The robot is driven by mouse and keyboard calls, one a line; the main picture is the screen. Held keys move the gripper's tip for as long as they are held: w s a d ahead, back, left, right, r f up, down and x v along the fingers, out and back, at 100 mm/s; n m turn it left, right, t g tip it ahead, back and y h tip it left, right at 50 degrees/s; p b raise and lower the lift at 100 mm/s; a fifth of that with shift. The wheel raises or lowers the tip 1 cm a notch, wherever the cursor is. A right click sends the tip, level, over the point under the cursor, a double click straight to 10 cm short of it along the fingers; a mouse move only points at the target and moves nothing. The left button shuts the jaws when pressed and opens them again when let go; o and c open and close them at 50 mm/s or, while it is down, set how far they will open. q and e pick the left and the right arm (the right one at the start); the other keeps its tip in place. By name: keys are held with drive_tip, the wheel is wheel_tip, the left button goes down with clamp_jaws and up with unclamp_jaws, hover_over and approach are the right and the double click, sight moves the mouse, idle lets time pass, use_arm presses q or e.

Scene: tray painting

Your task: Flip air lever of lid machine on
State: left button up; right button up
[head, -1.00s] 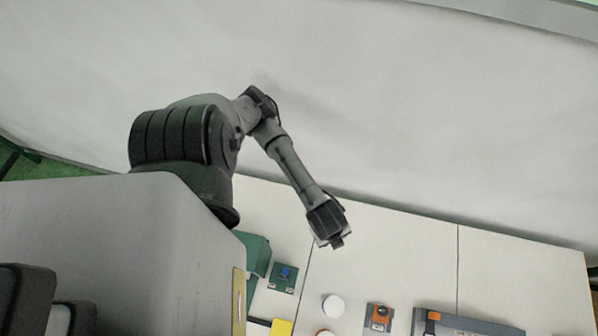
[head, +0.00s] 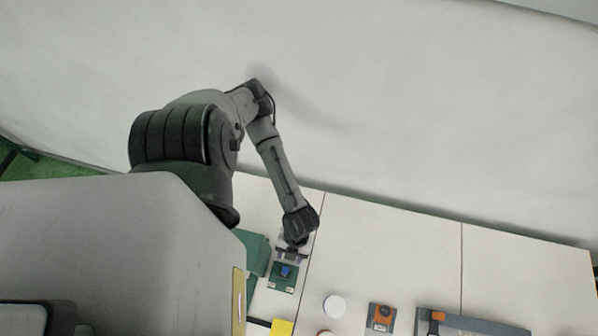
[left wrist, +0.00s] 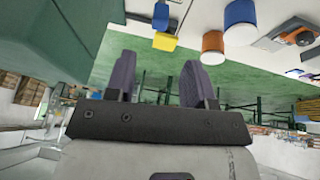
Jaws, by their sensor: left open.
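My left gripper (head: 291,256) is open and points down at the left part of the white table, just behind a small green unit with a blue part on top (head: 285,273). It looks empty; contact with the unit cannot be told. In the left wrist view the two dark fingers (left wrist: 158,82) stand apart with nothing between them. A grey unit with an orange top (head: 381,316) stands further right and also shows in the left wrist view (left wrist: 297,32). Which unit is the lid machine, and its air lever, I cannot make out. My right gripper is out of view.
A green box (head: 256,252) stands left of the green unit, and a yellow item (head: 281,328) lies in front. A white-topped round container (head: 334,306) stands to the right. A grey tray-like fixture (head: 470,326) lies at lower right. The table's back right is clear.

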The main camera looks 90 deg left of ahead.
sight(286, 270)
use_arm(q)
drive_tip(key=b+x, duration=0.8)
drive_tip(key=x, duration=0.2)
drive_tip(key=shift+f, duration=0.15)
clamp_jaws()
idle(0.4)
